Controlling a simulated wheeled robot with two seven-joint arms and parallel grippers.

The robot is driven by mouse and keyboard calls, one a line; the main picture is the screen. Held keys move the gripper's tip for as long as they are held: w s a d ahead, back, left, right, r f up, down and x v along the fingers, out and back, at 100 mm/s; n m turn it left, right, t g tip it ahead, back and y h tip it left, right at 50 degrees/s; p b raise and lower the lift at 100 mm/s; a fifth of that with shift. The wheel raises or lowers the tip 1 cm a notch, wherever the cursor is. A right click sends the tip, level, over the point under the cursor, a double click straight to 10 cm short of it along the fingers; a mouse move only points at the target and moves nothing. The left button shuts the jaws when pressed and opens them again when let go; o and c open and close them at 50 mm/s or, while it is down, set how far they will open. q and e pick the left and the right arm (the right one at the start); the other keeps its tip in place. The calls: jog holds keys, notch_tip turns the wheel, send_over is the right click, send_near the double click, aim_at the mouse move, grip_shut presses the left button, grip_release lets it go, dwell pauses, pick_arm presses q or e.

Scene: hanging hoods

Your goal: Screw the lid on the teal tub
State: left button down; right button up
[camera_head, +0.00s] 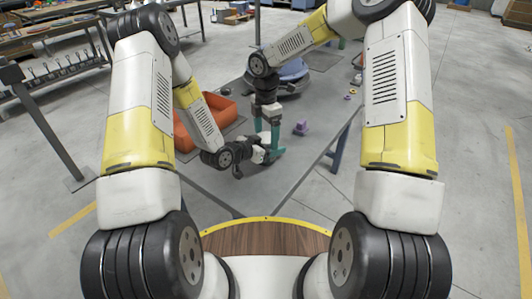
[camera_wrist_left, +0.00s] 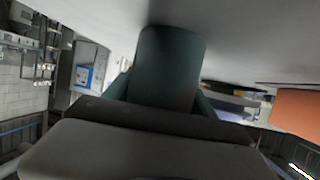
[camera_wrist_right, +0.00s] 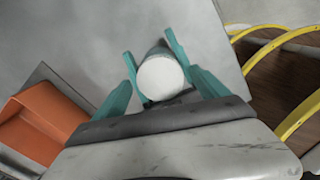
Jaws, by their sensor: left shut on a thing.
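The teal tub (camera_wrist_left: 165,65) stands between the fingers of my left gripper (camera_head: 274,153), which is shut on it. In the left wrist view the tub looks dark and fills the gap between the fingers. My right gripper (camera_head: 267,124) points down from above, over the tub. In the right wrist view a round white top (camera_wrist_right: 160,78) lies between its teal fingers (camera_wrist_right: 160,72), which stand apart on either side of it. I cannot tell whether this white top is a separate lid or how it is seated. In the head view the grippers mostly hide the tub.
An orange bin (camera_head: 207,118) stands left of the grippers; it also shows in the right wrist view (camera_wrist_right: 38,122). A small purple object (camera_head: 301,128) lies to the right on the grey surface. A blue object (camera_head: 290,72) is further back. The grey surface nearer me looks clear.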

jog(key=shift+r, duration=2.3)
jog(key=shift+c, duration=0.4)
notch_tip(320, 180, up, 4)
jog(key=shift+f, duration=0.25)
jog(key=shift+f, duration=4.05)
